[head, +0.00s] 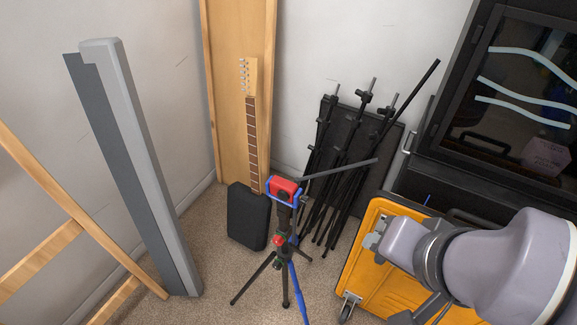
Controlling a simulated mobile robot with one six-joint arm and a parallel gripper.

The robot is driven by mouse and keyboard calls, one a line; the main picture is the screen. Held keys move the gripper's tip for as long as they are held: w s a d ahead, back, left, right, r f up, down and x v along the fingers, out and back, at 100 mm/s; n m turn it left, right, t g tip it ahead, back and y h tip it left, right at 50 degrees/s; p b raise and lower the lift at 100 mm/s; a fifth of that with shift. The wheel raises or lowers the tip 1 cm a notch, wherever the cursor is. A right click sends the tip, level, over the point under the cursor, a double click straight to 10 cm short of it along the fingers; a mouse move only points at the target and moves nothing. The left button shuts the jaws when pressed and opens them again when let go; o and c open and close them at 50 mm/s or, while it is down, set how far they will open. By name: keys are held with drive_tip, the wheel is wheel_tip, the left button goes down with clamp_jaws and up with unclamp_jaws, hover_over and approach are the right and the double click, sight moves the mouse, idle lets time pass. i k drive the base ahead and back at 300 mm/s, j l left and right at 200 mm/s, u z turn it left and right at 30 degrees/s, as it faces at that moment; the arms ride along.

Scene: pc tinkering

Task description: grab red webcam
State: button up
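The red webcam (284,186) sits on top of a black tripod (284,235) near the middle of the head view. A blue bracket or frame surrounds the webcam's edges. My gripper (388,278) is at the lower right, to the right of the webcam and apart from it. Its two grey finger parts stand well apart, with the orange case showing between them, so it looks open and empty. Part of the gripper is hidden behind my wrist and cut off by the bottom edge.
An orange wheeled case (362,262) lies under my arm. Behind the tripod are folded black stands (335,165), a black box (248,215) and a guitar neck (252,130). A black cabinet (455,110) stands right; a grey panel (130,150) and wooden frame (85,220) stand left.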

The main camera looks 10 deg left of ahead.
sight(285, 189)
drive_tip(key=i+j, duration=0.1)
drive_tip(key=j, duration=0.35)
drive_tip(key=i+j, duration=0.1)
drive_tip(key=j, duration=0.3)
drive_tip(key=i+j, duration=0.1)
drive_tip(key=j, duration=0.35)
drive_tip(key=l+z, duration=0.05)
